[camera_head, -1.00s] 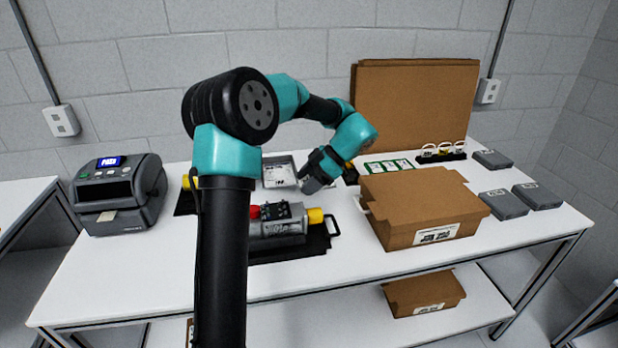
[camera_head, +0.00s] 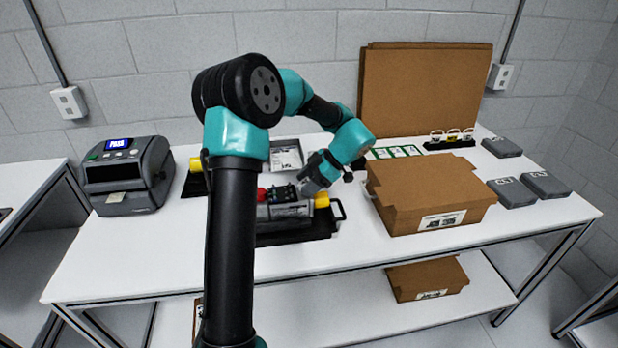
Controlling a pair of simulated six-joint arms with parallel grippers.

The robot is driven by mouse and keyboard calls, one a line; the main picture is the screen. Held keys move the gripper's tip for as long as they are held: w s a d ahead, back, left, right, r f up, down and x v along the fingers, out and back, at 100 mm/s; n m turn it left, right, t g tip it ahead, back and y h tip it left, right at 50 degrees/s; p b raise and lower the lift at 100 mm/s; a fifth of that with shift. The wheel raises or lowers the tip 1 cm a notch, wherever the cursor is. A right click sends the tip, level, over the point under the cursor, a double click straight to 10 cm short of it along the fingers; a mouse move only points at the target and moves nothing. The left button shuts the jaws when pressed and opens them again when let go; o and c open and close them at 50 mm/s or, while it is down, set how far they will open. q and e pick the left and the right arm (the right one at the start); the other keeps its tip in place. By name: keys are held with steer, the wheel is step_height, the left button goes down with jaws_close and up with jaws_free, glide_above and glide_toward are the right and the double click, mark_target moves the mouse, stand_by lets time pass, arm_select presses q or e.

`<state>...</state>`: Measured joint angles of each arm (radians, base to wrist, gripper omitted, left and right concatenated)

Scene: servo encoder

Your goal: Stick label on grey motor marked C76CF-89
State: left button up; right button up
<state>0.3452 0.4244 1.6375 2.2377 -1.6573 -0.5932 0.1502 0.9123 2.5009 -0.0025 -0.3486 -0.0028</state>
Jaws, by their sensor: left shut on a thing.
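The grey motor (camera_head: 285,211) lies on its side on a black tray (camera_head: 300,235) near the middle of the table. It has a yellow cap at its right end, a red part at its left and a dark block on top. Its marking is too small to read. My left gripper (camera_head: 306,188) is just above the motor's right part, pointing down and left. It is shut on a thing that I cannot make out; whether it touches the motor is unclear. My right gripper is out of view.
A label printer (camera_head: 125,172) with a lit screen stands left, pale paper at its slot. A metal tray (camera_head: 287,153) with a white sheet lies behind the motor. A cardboard box (camera_head: 430,200) stands right, grey boxes (camera_head: 512,193) beyond. The table's front strip is clear.

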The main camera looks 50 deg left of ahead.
arm_select(q)
steer(key=shift+s+f, duration=0.25)
steer(key=shift+f, duration=0.75)
steer(key=o, duration=0.9)
steer(key=shift+a, duration=0.1)
steer(key=shift+w+r, duration=0.15)
steer(key=shift+r, duration=0.05)
steer(key=shift+o, duration=0.3)
steer(key=shift+v, duration=2.45)
steer(key=shift+r, duration=0.1)
step_height(320, 180, up, 7)
steer(key=w+d, duration=0.1)
steer(key=shift+w, duration=0.35)
steer(key=shift+d, duration=0.1)
steer(key=shift+s+a+f, duration=0.2)
steer(key=shift+s+f, duration=0.1)
steer(key=shift+f, duration=0.9)
steer(key=shift+s+a+f, duration=0.2)
steer(key=shift+s+f, duration=0.15)
steer(key=shift+f, duration=0.85)
steer(key=shift+s+a+f, duration=0.2)
steer(key=shift+s+f, duration=0.1)
steer(key=shift+f, duration=0.85)
